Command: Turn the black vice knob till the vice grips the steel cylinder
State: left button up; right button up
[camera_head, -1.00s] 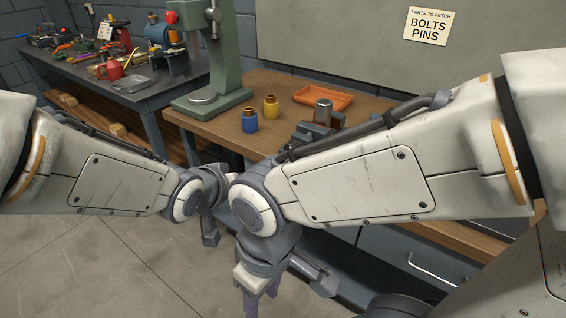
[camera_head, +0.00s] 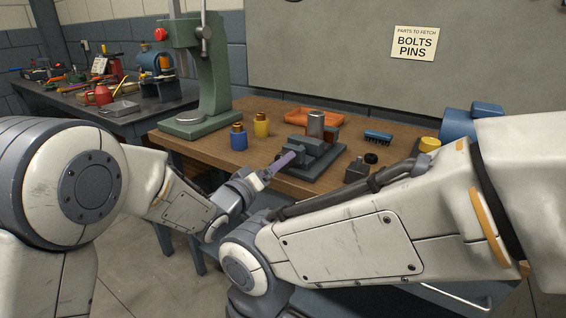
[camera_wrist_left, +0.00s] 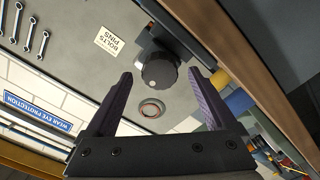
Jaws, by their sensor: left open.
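The grey vice (camera_head: 318,160) stands on the wooden bench in the head view. The steel cylinder (camera_head: 316,124) stands upright at its jaws; I cannot tell whether they touch it. The black vice knob (camera_wrist_left: 158,73) shows in the left wrist view, ahead of and between the fingertips. In the head view the knob is hidden or not distinguishable. My left gripper (camera_head: 281,164) is open, its purple fingers pointing at the near side of the vice; it also shows in the left wrist view (camera_wrist_left: 160,85). My right gripper is not in view; its arm crosses the lower right.
A green press (camera_head: 209,80) stands at the bench's left end.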

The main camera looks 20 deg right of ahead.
aim_at(284, 170)
pick_arm(q)
jog(key=shift+x, duration=1.55)
jog(key=c, duration=1.4)
jog(key=shift+o, duration=0.2)
